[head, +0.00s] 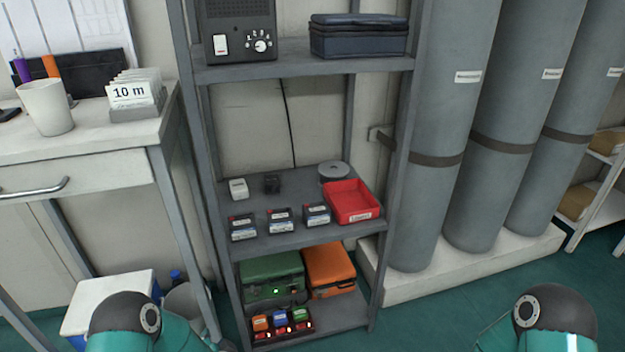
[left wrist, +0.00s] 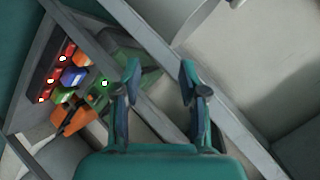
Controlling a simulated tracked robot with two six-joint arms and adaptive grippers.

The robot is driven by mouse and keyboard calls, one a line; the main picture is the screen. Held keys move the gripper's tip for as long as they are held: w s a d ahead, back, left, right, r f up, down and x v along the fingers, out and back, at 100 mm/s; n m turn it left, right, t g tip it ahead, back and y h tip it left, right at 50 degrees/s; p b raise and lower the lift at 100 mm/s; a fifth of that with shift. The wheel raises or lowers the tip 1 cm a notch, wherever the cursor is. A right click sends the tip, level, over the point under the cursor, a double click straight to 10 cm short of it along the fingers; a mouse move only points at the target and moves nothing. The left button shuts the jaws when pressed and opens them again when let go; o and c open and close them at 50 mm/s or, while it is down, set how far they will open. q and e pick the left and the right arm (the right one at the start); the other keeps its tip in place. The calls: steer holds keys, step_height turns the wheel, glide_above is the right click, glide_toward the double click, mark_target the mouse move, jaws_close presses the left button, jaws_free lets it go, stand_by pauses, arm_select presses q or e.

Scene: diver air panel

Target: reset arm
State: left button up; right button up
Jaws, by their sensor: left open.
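My left gripper (left wrist: 159,80) is open in the left wrist view, its two teal and dark fingers apart with nothing between them. Beyond it are grey shelf posts and, to the left, the bottom shelf's charger (left wrist: 50,75) with red lights and orange, blue and green packs. In the head view, my arms show as rounded dark and teal links at the lower left and lower right. My right gripper is out of view.
A grey shelf rack (head: 300,238) holds several labelled battery boxes, a red tray (head: 350,202), a green case (head: 270,276) and an orange case (head: 329,268). Tall grey cylinders (head: 440,120) stand to the right. A desk with a white mug (head: 46,107) stands left.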

arm_select(q)
steer(key=s+d+f+n+g+h, duration=0.25)
steer(key=s+d+g+h, duration=0.35)
steer(key=s, duration=0.7)
steer(key=s+d+f+n+g+h, duration=0.1)
steer(key=s+d+n+g+h, duration=0.3)
steer(key=s+d, duration=0.65)
steer(key=s+a+r+p, duration=0.1)
steer(key=r+p, duration=1.8)
steer(key=s+a+r+p, duration=0.1)
steer(key=a+r+p, duration=0.1)
steer(key=r+p, duration=1.7)
steer(key=shift+r+n, duration=0.25)
steer(key=shift+n, duration=0.2)
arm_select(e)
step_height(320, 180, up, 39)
arm_select(q)
steer(key=shift+f, duration=0.1)
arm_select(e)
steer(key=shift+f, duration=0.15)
